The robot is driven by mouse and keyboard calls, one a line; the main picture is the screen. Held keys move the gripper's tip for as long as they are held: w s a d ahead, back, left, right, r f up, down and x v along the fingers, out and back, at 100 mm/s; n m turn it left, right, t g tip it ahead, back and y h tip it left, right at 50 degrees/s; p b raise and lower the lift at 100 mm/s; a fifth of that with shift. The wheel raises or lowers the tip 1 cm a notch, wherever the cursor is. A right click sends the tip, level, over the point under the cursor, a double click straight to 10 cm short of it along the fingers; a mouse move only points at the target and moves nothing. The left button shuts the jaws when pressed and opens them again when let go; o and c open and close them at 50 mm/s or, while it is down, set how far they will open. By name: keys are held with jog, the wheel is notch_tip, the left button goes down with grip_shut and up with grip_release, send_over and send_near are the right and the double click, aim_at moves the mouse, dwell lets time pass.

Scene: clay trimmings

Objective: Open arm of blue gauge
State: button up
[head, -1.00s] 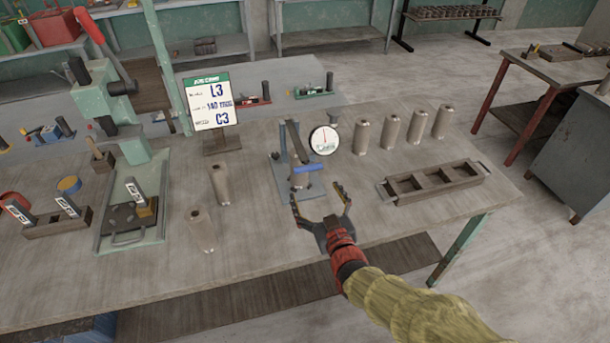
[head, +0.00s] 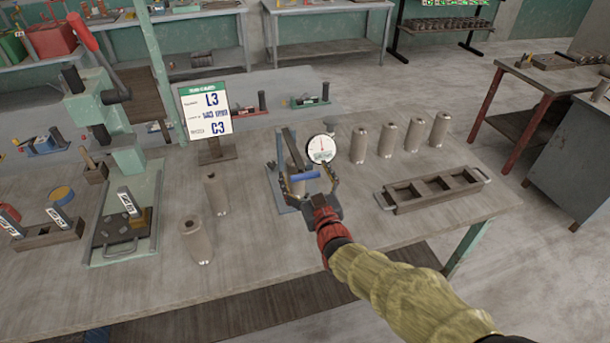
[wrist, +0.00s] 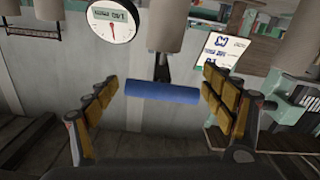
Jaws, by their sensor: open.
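The blue gauge's arm ends in a blue bar handle (head: 304,176), which sits near the middle of the wrist view (wrist: 163,92). Its grey stand (head: 276,182) rises from the bench, and a round white dial (head: 321,148) is beside it; the dial also shows in the wrist view (wrist: 112,20). My gripper (head: 309,186) is open, with its yellow-padded fingers on either side of the blue handle. In the wrist view a gap shows between the handle and each finger, and nothing is held.
Several clay cylinders (head: 388,137) stand behind and right of the gauge. A wooden tray (head: 410,204) lies to the right. Two cylinders (head: 215,192) stand left. A sign (head: 206,112) reading L3 and C3 stands behind left.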

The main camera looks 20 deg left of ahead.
jog(key=c, duration=1.5)
jog(key=shift+r, duration=0.1)
